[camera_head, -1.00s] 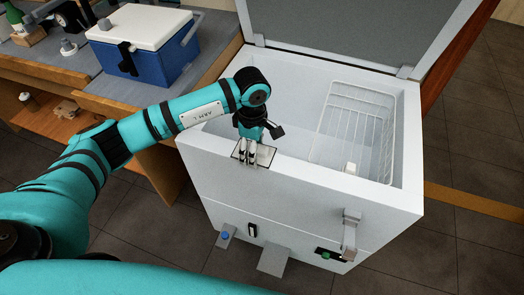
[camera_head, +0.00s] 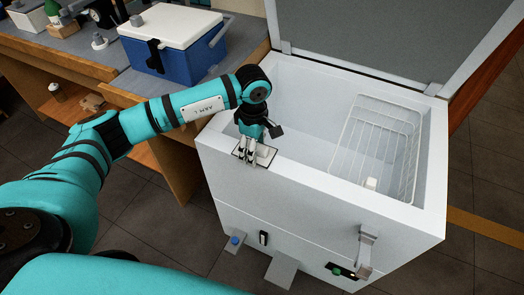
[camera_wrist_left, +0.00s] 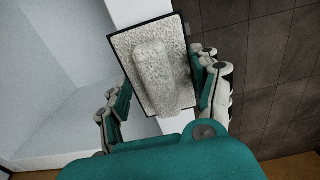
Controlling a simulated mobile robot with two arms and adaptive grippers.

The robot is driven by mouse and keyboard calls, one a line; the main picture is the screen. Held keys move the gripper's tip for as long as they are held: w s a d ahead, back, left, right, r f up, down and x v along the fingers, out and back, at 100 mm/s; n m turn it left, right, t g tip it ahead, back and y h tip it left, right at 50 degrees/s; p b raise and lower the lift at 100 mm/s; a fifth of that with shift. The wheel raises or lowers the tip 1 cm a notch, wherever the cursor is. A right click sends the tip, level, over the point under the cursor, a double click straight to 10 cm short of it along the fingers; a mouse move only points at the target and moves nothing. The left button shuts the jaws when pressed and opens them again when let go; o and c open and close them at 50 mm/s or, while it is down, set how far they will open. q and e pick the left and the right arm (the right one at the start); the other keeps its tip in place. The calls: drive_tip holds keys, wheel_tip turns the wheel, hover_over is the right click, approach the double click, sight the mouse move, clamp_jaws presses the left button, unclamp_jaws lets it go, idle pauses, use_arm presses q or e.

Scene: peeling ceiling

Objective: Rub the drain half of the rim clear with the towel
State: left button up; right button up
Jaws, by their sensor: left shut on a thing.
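The chest freezer stands open, and its white front rim (camera_head: 330,190) runs across the head view. My left gripper (camera_head: 246,153) is over this rim near its left end, pointing down. It is shut on the towel (camera_head: 266,155), a pale rough pad with a dark edge that lies on the rim. In the left wrist view my left gripper (camera_wrist_left: 165,85) has a finger on each side of the towel's raised middle (camera_wrist_left: 155,75). The towel covers the rim beneath it. I cannot make out a drain or any frost on the rim. My right gripper is not in view.
A white wire basket (camera_head: 378,145) hangs inside the freezer at the right. The raised lid (camera_head: 375,35) stands behind. A blue cooler with a white lid (camera_head: 172,45) sits on the wooden bench at the left. A latch (camera_head: 366,248) sticks out on the freezer's front.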

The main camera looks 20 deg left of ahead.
sight(218, 140)
use_arm(q)
drive_tip(key=shift+a+f, duration=0.1)
drive_tip(key=a+b, duration=0.1)
drive_tip(key=a, duration=0.2)
drive_tip(key=shift+w+a, duration=0.1)
drive_tip(key=shift+a, duration=0.3)
drive_tip(key=a+b, duration=0.1)
drive_tip(key=a, duration=0.2)
drive_tip(key=shift+w+a, duration=0.2)
drive_tip(key=shift+a, duration=0.3)
drive_tip(key=shift+w+a+b, duration=0.15)
drive_tip(key=shift+a+b, duration=0.7)
drive_tip(key=shift+a, duration=1.15)
